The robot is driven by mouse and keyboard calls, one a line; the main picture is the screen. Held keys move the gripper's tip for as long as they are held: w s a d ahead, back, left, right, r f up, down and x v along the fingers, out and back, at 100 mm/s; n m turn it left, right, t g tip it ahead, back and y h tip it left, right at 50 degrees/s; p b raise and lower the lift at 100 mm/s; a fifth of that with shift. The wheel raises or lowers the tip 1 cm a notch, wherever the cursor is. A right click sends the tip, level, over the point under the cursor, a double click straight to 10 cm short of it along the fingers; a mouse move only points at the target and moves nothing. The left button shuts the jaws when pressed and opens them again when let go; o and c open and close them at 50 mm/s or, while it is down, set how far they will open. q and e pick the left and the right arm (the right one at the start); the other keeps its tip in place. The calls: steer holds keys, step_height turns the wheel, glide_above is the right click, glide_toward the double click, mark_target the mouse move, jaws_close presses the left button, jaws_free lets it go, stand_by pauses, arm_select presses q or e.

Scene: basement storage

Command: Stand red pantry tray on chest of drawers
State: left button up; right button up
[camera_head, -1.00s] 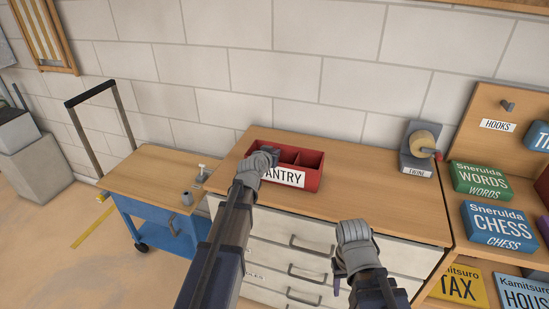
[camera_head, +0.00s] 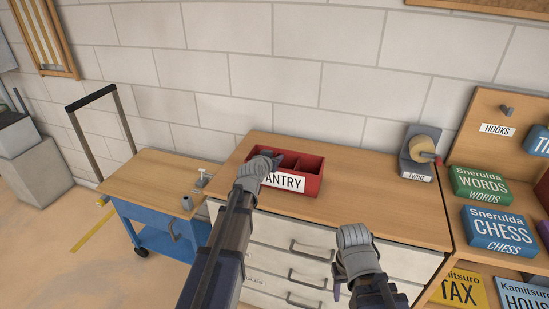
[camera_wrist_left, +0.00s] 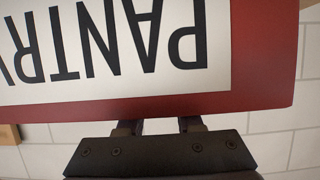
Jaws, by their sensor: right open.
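The red pantry tray (camera_head: 312,184) is an open, divided box with a white PANTRY label on its front. In the head view it is upright at the top of the chest of drawers (camera_head: 385,205), near its left back; I cannot tell whether its base touches. My left gripper (camera_head: 272,158) is at the tray's left part and seems shut on it. In the left wrist view the tray front (camera_wrist_left: 262,60) appears upside down, and the fingers (camera_wrist_left: 158,125) pass behind its rim, so their tips are hidden. My right gripper (camera_head: 352,236) is open and empty before the chest's front edge.
A twine dispenser (camera_head: 418,160) stands at the chest's back right. A blue cart (camera_head: 150,185) with small metal items is left of the chest. Shelves with boxed games (camera_head: 497,226) are on the right. The chest top between tray and dispenser is clear.

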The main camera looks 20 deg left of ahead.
arm_select(q)
steer(key=p+v, duration=0.4)
steer(key=v, duration=0.8)
steer(key=s+d+f+g, duration=0.1)
steer(key=d+f, duration=0.1)
steer(key=d, duration=0.1)
steer(key=s+d+f+m+g+h, duration=0.1)
steer(key=s+d+f, duration=0.1)
steer(key=d, duration=0.2)
steer(key=s+d+f+m+g+h, duration=0.1)
steer(key=d+f+g, duration=0.1)
steer(key=d, duration=0.1)
steer(key=shift+s+d, duration=0.15)
steer(key=shift+d, duration=0.1)
steer(key=s+d+f+g, duration=0.1)
steer(key=s+d, duration=0.1)
steer(key=s+d+f+g, duration=0.1)
steer(key=d+f, duration=0.1)
steer(key=shift+s+m+g, duration=0.4)
steer(key=s+d+f+g+y, duration=0.2)
steer(key=s+g, duration=0.1)
steer(key=s, duration=0.5)
steer(key=s+d+f+g+y, duration=0.1)
steer(key=s+g, duration=0.3)
steer(key=s, duration=0.4)
steer(key=shift+d+f+m+y, duration=0.3)
steer(key=shift+d+f+y, duration=0.1)
steer(key=shift+d+f, duration=0.25)
steer(key=shift+s+a, duration=0.1)
steer(key=shift+a, duration=0.1)
